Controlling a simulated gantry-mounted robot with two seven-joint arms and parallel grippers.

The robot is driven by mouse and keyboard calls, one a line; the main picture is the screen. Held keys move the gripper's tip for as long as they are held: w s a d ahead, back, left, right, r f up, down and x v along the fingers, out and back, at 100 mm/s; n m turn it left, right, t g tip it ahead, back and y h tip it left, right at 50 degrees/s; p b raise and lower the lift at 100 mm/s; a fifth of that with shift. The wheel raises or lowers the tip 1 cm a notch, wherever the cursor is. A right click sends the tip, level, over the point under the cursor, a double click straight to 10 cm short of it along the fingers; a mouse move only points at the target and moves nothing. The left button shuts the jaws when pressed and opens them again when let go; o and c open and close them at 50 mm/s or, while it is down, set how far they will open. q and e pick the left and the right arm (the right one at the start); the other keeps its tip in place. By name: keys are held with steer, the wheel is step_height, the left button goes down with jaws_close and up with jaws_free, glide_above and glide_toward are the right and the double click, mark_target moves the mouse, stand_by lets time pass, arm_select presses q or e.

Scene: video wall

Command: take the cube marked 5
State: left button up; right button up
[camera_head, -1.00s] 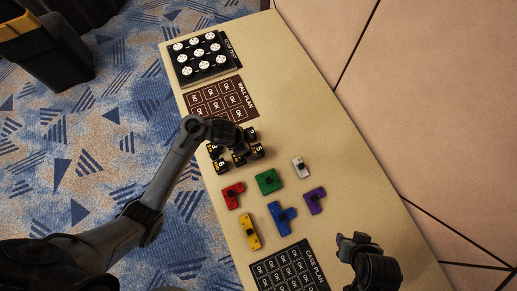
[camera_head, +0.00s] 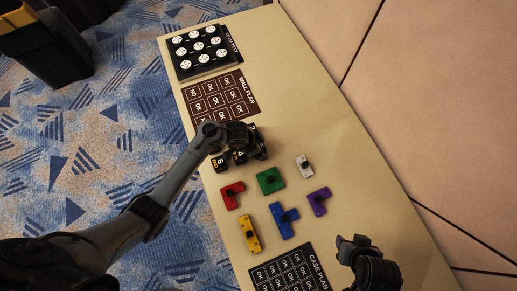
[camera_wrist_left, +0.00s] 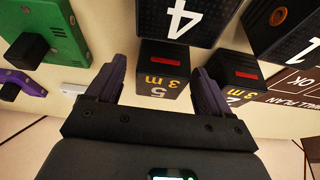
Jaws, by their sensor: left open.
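The cube marked 5 (camera_wrist_left: 162,80) is black with yellow "5" and "3 m" lettering and a red strip on a darker face. In the left wrist view it lies between the two spread fingers of my left gripper (camera_wrist_left: 158,72). A small gap shows beside the cube, so the gripper is open around it. In the head view my left gripper (camera_head: 250,143) is over the cube cluster and largely hides this cube. My right gripper (camera_head: 351,240) hangs at the lower right, away from the cubes; its jaw gap is too small to judge.
A cube marked 4 (camera_wrist_left: 178,20) sits directly behind the 5. A cube marked 2 (camera_wrist_left: 236,75) and one marked 1 (camera_wrist_left: 285,28) are to the right. A cube marked 6 (camera_head: 218,163) is at the cluster's left. Coloured pieces, including a green one (camera_head: 269,181), lie nearby.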

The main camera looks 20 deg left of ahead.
arm_select(q)
steer(key=shift+c, duration=0.3)
steer(key=c, duration=1)
